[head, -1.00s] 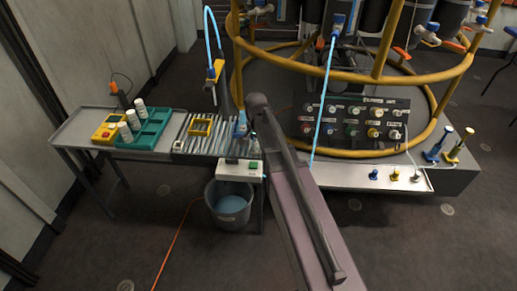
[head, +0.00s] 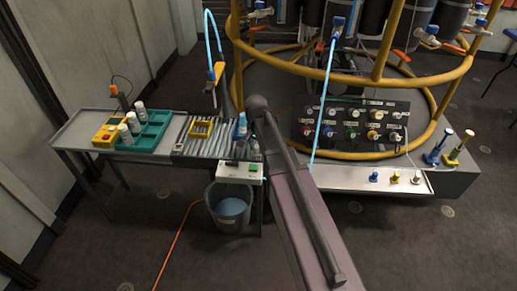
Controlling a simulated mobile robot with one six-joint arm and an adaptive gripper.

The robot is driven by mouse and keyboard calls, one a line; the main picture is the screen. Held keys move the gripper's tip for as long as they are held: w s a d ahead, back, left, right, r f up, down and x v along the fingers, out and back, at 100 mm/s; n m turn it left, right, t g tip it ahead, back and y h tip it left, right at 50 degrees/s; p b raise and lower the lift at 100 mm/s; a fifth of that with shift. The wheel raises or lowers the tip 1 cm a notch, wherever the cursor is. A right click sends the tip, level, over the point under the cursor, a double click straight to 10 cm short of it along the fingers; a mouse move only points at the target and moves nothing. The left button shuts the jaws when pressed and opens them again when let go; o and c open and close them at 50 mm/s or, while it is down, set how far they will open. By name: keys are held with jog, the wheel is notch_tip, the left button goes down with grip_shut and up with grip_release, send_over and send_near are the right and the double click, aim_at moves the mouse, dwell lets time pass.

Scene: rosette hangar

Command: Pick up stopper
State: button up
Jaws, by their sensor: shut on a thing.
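My arm rises from the bottom right to its dark elbow over the right end of the side bench. My gripper (head: 241,150) shows only as a small dark shape at the bench's front right, left of the elbow and partly hidden by it. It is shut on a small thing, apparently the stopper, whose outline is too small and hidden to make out. A blue bottle-like thing (head: 240,126) stands just behind it. Small blue (head: 374,176), yellow (head: 395,178) and pale (head: 416,177) knob-like pieces stand on the ledge at right.
The bench holds a teal rack (head: 152,130) with white bottles, a yellow box (head: 107,132) and a yellow frame (head: 201,129). A white box with a green button (head: 251,168) is at its front, above a bucket (head: 229,207). A yellow railing (head: 350,75) stands behind.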

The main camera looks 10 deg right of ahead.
aim_at(257, 146)
jog(key=shift+r, duration=0.1)
notch_tip(257, 146, up, 3)
jog(key=p, duration=0.3)
jog(key=shift+r+p, duration=0.2)
jog(key=shift+p, duration=0.1)
jog(key=s+r+p, duration=0.1)
jog(key=s, duration=1.5)
jog(key=shift+a+r, duration=0.15)
jog(key=shift+a, duration=0.2)
jog(key=shift+r+p, duration=0.2)
jog(key=shift+p, duration=0.15)
jog(key=shift+r+p, duration=1.3)
jog(key=shift+p, duration=0.05)
jog(key=shift+w, duration=0.1)
